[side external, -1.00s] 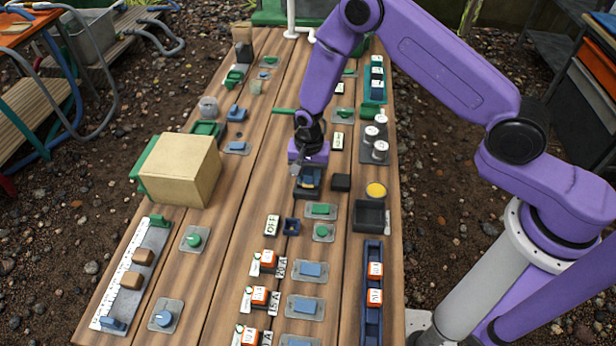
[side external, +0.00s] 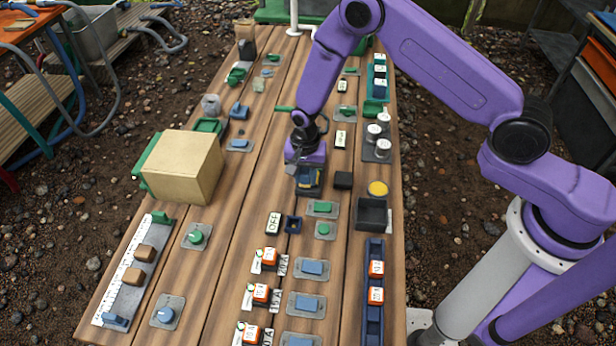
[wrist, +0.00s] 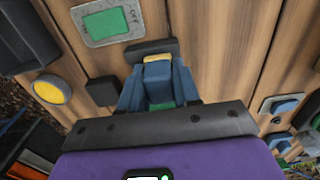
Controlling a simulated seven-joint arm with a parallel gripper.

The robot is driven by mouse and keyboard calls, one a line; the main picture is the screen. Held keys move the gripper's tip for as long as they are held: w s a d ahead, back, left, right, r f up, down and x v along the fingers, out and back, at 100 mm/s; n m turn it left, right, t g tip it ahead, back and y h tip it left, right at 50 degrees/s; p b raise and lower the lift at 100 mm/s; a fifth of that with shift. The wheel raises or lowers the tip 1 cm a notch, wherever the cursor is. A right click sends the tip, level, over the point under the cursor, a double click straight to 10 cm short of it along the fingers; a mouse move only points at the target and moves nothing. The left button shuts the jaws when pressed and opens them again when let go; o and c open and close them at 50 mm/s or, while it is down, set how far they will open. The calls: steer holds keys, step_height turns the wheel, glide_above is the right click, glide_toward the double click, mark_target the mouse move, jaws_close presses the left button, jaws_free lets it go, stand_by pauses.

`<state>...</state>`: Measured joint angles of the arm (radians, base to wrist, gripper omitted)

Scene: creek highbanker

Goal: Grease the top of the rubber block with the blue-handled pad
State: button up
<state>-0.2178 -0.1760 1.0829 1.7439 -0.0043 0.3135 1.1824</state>
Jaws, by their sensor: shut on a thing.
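My gripper (side external: 308,178) is low over the middle of the plank table, shut on the blue handle of the pad (wrist: 157,70). A strip of yellow shows at the far side of the handle. The pad is at a dark holder (wrist: 150,46); its underside is hidden, so I cannot tell whether it touches the holder. The small black rubber block (side external: 343,180) lies on the planks just right of my gripper; in the wrist view it is left of the fingers (wrist: 100,92). A round yellow-topped tin (side external: 377,189), likely grease, stands right of the block.
A dark open tray (side external: 372,214) lies in front of the tin. A plate with a green button (side external: 322,208) is close in front of my gripper. A large tan box (side external: 180,166) stands at the left. White-topped cylinders (side external: 381,135) stand behind the tin.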

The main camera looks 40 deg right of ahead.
steer(key=shift+w+d, duration=0.9)
steer(key=shift+d, duration=0.05)
steer(key=shift+s+a+r, duration=0.1)
steer(key=shift+s+a, duration=1.35)
steer(key=shift+a, duration=0.05)
steer(key=shift+d+r, duration=0.1)
steer(key=shift+r, duration=3.85)
